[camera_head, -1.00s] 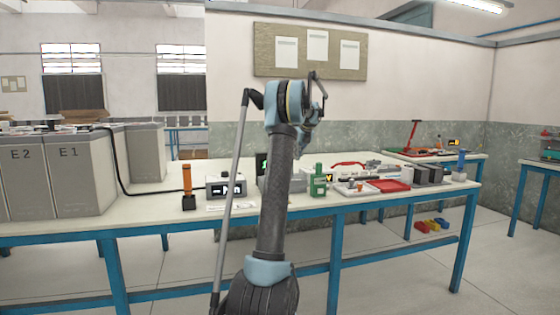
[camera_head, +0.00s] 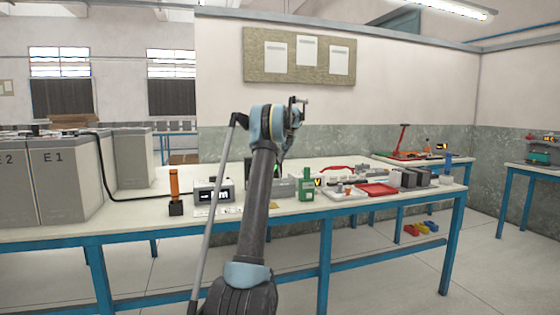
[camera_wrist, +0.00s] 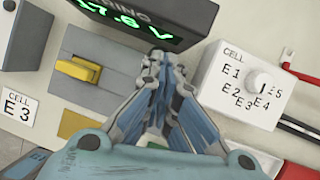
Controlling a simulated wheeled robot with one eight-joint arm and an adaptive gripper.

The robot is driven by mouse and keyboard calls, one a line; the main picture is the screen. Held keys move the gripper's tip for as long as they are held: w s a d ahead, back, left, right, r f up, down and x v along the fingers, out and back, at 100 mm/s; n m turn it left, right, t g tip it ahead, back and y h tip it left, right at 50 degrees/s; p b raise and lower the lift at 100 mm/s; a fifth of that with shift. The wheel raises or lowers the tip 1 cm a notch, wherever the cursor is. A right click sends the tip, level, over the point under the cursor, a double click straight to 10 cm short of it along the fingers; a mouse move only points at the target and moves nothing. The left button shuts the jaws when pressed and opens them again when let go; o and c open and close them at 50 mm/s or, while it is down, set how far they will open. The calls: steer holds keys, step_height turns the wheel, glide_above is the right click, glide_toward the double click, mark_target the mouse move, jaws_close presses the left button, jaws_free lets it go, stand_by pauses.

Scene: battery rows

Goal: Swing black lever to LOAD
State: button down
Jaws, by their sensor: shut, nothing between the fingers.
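My gripper (camera_wrist: 157,65) is shut and empty in the wrist view. Its fingertips are close together, just below the dark display box (camera_wrist: 150,20) reading 17.6 V in that picture. A grey block with a yellow lever-like piece (camera_wrist: 82,70) lies left of the fingers. A white cell selector (camera_wrist: 232,85) with a round white knob lies to their right. In the head view my gripper (camera_head: 297,108) is raised above the bench, with its fingers small. I cannot make out a black lever or a LOAD mark in either view; my arm hides part of the bench.
Large grey cells (camera_head: 70,185) stand at left. A red cable (camera_wrist: 290,62) runs at the wrist view's right.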

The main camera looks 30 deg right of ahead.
stand_by(0.5)
step_height(320, 180, up, 13)
steer(key=s+d, duration=0.1)
steer(key=s, duration=0.1)
steer(key=shift+s+d+f, duration=0.2)
steer(key=shift+s+d, duration=0.05)
steer(key=shift+d, duration=0.1)
stand_by(0.5)
